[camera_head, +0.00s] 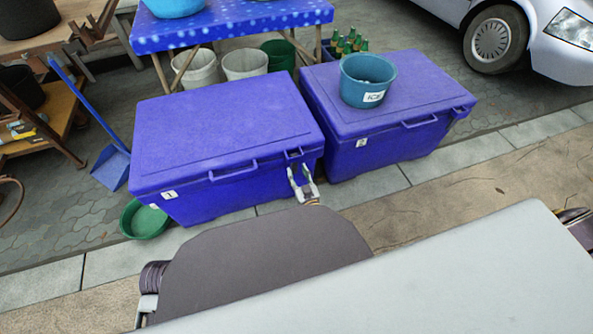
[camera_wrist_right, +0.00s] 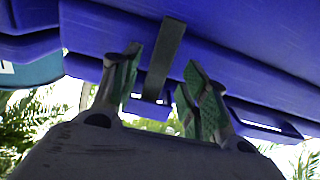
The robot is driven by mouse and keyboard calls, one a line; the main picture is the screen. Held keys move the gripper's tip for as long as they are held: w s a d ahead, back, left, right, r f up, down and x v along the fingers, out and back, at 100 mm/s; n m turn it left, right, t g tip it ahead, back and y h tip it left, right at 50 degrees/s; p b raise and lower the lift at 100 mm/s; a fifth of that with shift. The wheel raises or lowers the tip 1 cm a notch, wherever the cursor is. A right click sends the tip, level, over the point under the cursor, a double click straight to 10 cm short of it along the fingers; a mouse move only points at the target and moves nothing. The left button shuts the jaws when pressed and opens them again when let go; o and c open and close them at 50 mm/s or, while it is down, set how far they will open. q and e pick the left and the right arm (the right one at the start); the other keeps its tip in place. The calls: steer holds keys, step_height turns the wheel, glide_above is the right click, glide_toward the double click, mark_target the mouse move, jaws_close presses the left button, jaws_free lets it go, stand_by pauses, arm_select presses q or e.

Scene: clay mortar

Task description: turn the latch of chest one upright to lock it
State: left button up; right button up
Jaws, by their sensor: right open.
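Chest one (camera_head: 222,130) is the purple chest on the left with a "1" label, its lid closed. My right gripper (camera_head: 302,178) is at its front right corner, just below a small latch fitting (camera_head: 293,153). In the right wrist view the two fingers of the gripper (camera_wrist_right: 158,95) are apart. A dark grey bar (camera_wrist_right: 166,55), apparently the latch, shows between them against the purple chest. I cannot tell whether either finger touches it. The latch is too small in the head view to read its angle. My left gripper is not in view.
A second purple chest (camera_head: 390,128) stands close on the right, with a teal ice bucket (camera_head: 368,80) on its lid. A green basin (camera_head: 145,219) and a blue dustpan (camera_head: 110,168) are on the left. Paving in front of the chests is open.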

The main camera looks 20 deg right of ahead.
steer(key=shift+s+d, duration=0.1)
steer(key=shift+s, duration=2.25)
steer(key=shift+w+r+g, duration=0.1)
steer(key=shift+w+g, duration=0.05)
steer(key=shift+g, duration=0.15)
